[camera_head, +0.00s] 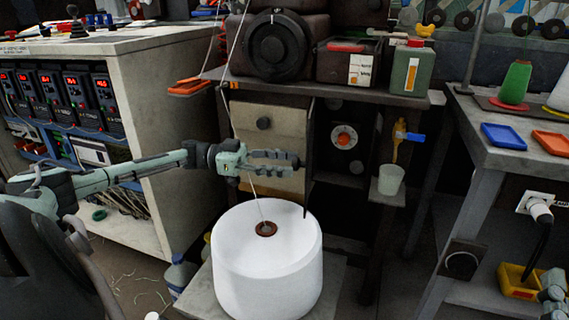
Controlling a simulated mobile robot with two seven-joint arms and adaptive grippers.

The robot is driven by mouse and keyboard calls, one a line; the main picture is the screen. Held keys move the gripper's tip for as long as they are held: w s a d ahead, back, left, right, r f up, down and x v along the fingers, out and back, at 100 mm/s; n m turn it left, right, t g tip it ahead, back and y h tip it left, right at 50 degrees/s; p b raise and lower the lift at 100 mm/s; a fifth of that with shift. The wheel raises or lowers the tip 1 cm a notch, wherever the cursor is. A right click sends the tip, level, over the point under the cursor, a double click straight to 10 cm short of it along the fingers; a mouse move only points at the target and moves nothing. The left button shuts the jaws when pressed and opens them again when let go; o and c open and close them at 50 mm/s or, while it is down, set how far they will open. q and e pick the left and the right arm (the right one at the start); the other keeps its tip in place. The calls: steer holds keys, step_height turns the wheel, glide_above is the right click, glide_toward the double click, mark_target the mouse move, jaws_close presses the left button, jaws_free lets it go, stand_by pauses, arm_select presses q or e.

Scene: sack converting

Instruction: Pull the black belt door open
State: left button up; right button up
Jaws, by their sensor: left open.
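My left gripper (288,160) reaches in from the left and is open, with its fingers apart and nothing visible between them. It is in front of a beige panel (283,122) with a dark round knob (263,123), below that knob in the picture; I cannot tell whether it touches the panel. A dark housing with a large round black cover (277,46) stands on the shelf above. Which of these is the belt door is not clear from the picture. A piece of my right arm shows at the lower right edge; its fingers cannot be made out.
A big white thread spool (268,275) stands below my left gripper, its thread running up past the gripper. A translucent cup (390,179) sits on a small ledge to the right. A green canister (412,70) is on the shelf. A grey cabinet (165,130) stands left.

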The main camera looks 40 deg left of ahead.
arm_select(q)
steer(key=v, duration=1.1)
steer(key=shift+s+a, duration=0.2)
steer(key=shift+a, duration=0.15)
